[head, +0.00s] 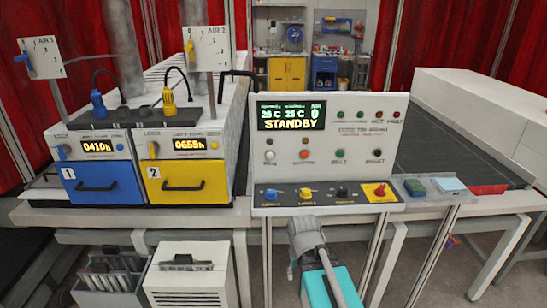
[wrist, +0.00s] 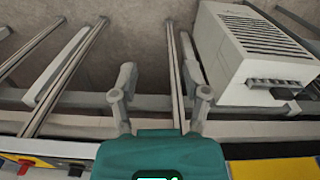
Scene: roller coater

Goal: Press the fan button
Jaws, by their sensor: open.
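The control panel (head: 331,135) stands upright at the middle of the head view. Its display (head: 291,116) reads STANDBY. Under it is a row of round buttons: a white one (head: 269,142), an orange one (head: 304,154), a green one (head: 340,154) and a dark one (head: 377,154). Their labels are too small to read surely, so I cannot tell which is the fan button. My gripper (wrist: 158,68) is open and empty in the wrist view, its fingers apart above the floor and frame bars. In the head view my arm is low in front of the panel, apart from the buttons.
Knobs line the panel's lower ledge, with a red switch on a yellow plate (head: 379,192) at right. Blue (head: 98,198) and yellow (head: 187,190) drawer units stand left. A white vented cabinet (head: 190,277) is below, also in the wrist view (wrist: 250,60). A dark conveyor belt (head: 440,145) lies right.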

